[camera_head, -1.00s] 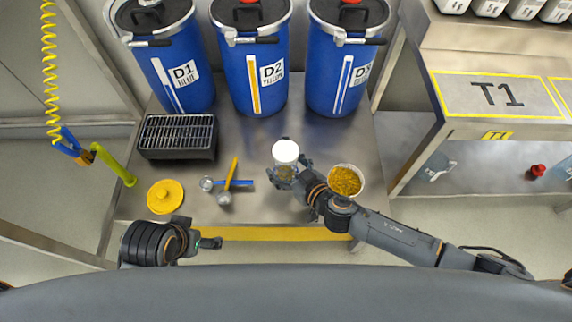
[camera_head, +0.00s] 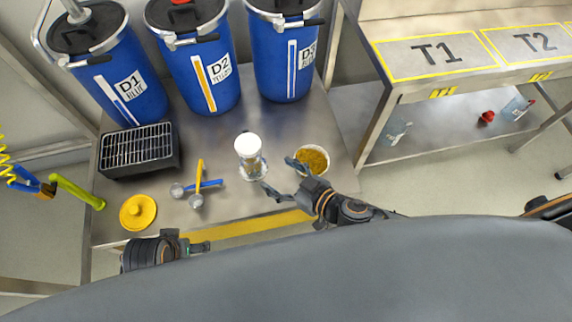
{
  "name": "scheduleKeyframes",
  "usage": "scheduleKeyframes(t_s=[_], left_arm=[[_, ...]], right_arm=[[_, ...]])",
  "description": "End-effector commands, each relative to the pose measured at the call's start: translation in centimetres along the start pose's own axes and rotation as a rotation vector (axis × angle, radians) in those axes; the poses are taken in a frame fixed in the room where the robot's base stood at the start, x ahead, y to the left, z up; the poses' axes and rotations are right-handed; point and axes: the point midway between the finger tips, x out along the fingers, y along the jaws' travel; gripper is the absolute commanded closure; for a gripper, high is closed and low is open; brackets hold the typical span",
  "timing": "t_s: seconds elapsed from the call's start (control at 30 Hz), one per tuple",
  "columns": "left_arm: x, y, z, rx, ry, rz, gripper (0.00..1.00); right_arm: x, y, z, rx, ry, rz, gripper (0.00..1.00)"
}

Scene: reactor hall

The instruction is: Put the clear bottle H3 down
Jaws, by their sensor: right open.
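The clear bottle H3 (camera_head: 252,168), with a white cap, stands upright on the steel table (camera_head: 225,133). No label can be read on it. My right gripper (camera_head: 277,175) is open just to the right of the bottle, its fingers spread and pointing toward it. The fingers look clear of the bottle, with nothing between them. My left gripper (camera_head: 197,247) is low at the table's front edge, seen from above; its jaw opening cannot be made out.
A bowl of yellow granules (camera_head: 313,154) stands close behind my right gripper. Blue drums (camera_head: 208,80) line the back. A shelf unit (camera_head: 440,53) stands right.

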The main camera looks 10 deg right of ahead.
Motion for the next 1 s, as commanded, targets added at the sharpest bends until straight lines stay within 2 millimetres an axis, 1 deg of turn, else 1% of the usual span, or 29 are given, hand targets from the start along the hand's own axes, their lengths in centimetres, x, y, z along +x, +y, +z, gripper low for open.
scheduleKeyframes(t_s=[0.17,0.27,0.37,0.43,0.47,0.5,0.57,0.6,0.67,0.7,0.73,0.8,0.87,1.0], left_arm=[[0.1,0.0,0.0,0.0,0.0,0.0,0.12],[0.1,0.0,0.0,0.0,0.0,0.0,0.12],[0.1,0.0,0.0,0.0,0.0,0.0,0.12],[0.1,0.0,0.0,-0.001,0.0,0.0,0.12],[0.1,0.0,0.0,-0.001,0.0,0.001,0.12],[0.1,0.0,0.0,-0.001,0.0,0.001,0.12],[0.1,0.0,0.0,-0.001,0.0,0.001,0.12],[0.1,0.0,0.0,-0.001,0.0,0.001,0.12],[0.1,0.0,0.0,-0.001,0.0,0.001,0.12],[0.1,0.0,0.0,-0.001,0.0,0.001,0.12],[0.1,0.0,0.0,-0.001,0.0,0.001,0.12],[0.1,0.0,0.0,-0.001,0.0,0.001,0.12],[0.1,0.0,0.0,-0.001,0.0,0.001,0.12],[0.1,0.0,0.0,-0.001,-0.001,0.001,0.12]], right_arm=[[-0.3,0.1,-0.1,-0.001,0.001,0.001,0.27],[-0.1,0.6,-0.4,0.01,-0.002,0.039,0.27],[0.0,2.8,-0.9,0.044,-0.037,0.17,0.27],[-0.6,5.2,-0.3,0.084,-0.117,0.297,0.27],[-1.1,6.2,0.4,0.105,-0.168,0.349,0.27],[-2.0,7.2,1.6,0.135,-0.25,0.406,0.27],[-3.9,8.1,3.9,0.179,-0.387,0.459,0.27],[-5.3,8.3,5.5,0.208,-0.479,0.473,0.27],[-7.4,8.0,7.8,0.249,-0.609,0.468,0.27],[-8.7,7.4,9.0,0.273,-0.684,0.449,0.27],[-9.6,7.0,9.9,0.288,-0.733,0.433,0.27],[-11.3,6.0,11.3,0.316,-0.818,0.391,0.27],[-12.3,5.4,12.0,0.33,-0.865,0.361,0.27],[-13.1,4.9,12.5,0.338,-0.899,0.332,0.27]])
